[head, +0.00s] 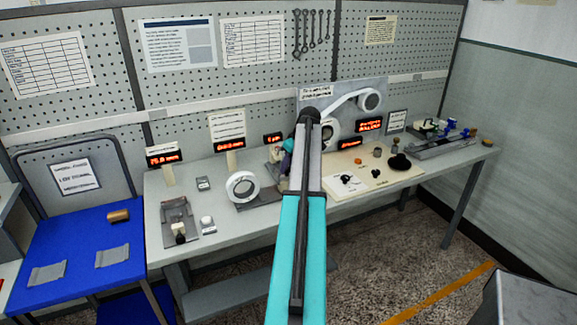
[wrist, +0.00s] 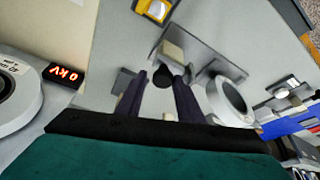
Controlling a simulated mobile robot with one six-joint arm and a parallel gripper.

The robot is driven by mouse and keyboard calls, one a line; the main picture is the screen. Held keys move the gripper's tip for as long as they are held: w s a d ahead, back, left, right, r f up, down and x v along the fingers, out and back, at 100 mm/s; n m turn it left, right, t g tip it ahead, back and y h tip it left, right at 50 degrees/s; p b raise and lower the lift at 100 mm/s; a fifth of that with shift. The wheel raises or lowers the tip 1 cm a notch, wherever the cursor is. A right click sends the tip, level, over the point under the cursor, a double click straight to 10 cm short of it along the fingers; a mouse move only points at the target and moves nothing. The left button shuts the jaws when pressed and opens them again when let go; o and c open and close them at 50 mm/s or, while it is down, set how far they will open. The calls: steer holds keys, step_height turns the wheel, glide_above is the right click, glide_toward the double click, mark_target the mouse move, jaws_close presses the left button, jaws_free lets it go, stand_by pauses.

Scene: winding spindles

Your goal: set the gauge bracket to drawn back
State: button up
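My gripper (wrist: 160,92) shows in the wrist view as two dark fingers, spread apart. A round black knob (wrist: 165,76) lies between the fingers, with a cream block (wrist: 173,52) just beyond it. The knob and block look like parts of the gauge bracket, but no label confirms this. I cannot tell whether the fingers touch the knob. In the head view my gripper (head: 287,160) is low over the middle of the bench, partly hidden by my arm. A small cream part (head: 274,154) shows beside it; the rest of that fixture is hidden.
A white ring (head: 241,187) stands left of my gripper and close beside the fingers in the wrist view (wrist: 231,100). A cream board (head: 370,178) with black knobs lies right of my arm.

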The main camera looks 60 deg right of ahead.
steer(key=shift+r, duration=0.1)
steer(key=b+v, duration=0.3)
steer(key=v, duration=1)
steer(key=shift+r, duration=0.3)
steer(key=shift+s, duration=0.1)
